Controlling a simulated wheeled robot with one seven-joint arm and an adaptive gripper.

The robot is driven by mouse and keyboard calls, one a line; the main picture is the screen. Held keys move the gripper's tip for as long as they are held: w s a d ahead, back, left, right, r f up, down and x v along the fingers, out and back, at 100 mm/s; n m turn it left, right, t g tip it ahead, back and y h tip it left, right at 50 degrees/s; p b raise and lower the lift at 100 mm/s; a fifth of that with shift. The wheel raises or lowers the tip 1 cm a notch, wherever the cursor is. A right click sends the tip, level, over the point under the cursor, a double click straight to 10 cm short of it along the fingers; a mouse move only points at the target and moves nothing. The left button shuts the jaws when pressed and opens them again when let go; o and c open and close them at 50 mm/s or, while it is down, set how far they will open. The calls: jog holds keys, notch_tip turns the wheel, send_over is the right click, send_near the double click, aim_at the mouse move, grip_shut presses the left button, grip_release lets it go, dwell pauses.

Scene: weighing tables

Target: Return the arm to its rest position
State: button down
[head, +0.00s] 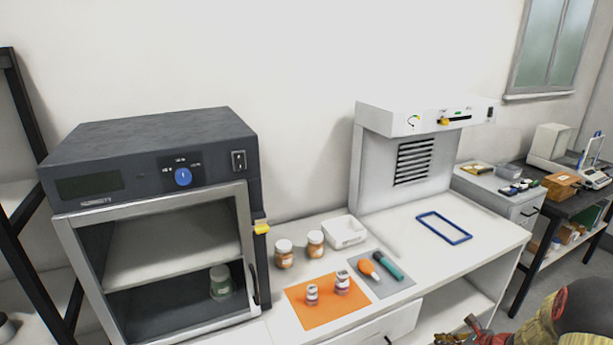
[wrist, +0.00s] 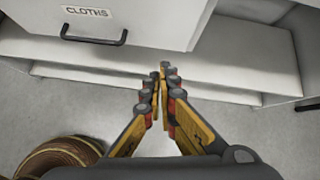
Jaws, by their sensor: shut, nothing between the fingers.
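My gripper (wrist: 161,78) shows in the wrist view with its yellow and black fingers together and nothing between the tips. It hangs over grey floor in front of a white bench, below and right of a drawer labelled CLOTHS (wrist: 120,20). In the head view part of my gripper (head: 458,335) shows at the bottom edge, in front of the bench, and part of my arm is at the bottom right corner. The rest of the arm is out of view.
The bench holds an orange mat (head: 325,312) with two small jars, two brown jars, a white tray (head: 344,231), a grey mat with tools and a blue frame (head: 444,228). Floor shows at right.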

jog(key=s+a+r+n+g+y, duration=0.1)
jog(key=s+a+r+n+g, duration=0.2)
jog(key=s+a+r+n, duration=0.3)
jog(key=s+a+r+n+g, duration=0.2)
jog(key=s+a+r+n, duration=0.1)
jog(key=s+a+n, duration=0.5)
jog(key=s+a+r+n+t+h, duration=0.1)
jog(key=s+a+r+n, duration=0.3)
jog(key=r, duration=0.3)
jog(key=s+a+r+n+h, duration=0.2)
jog(key=s+a+r+n, duration=0.3)
jog(key=r, duration=0.3)
jog(key=s+a+r+n+t+h, duration=0.1)
jog(key=s+a+r+n, duration=0.3)
jog(key=r+n, duration=0.2)
notch_tip(320, 180, up, 2)
jog(key=shift+s+a+r+n+t+h, duration=0.1)
jog(key=shift+s+a+n+t+h, duration=0.15)
jog(key=shift+n+t+h, duration=0.05)
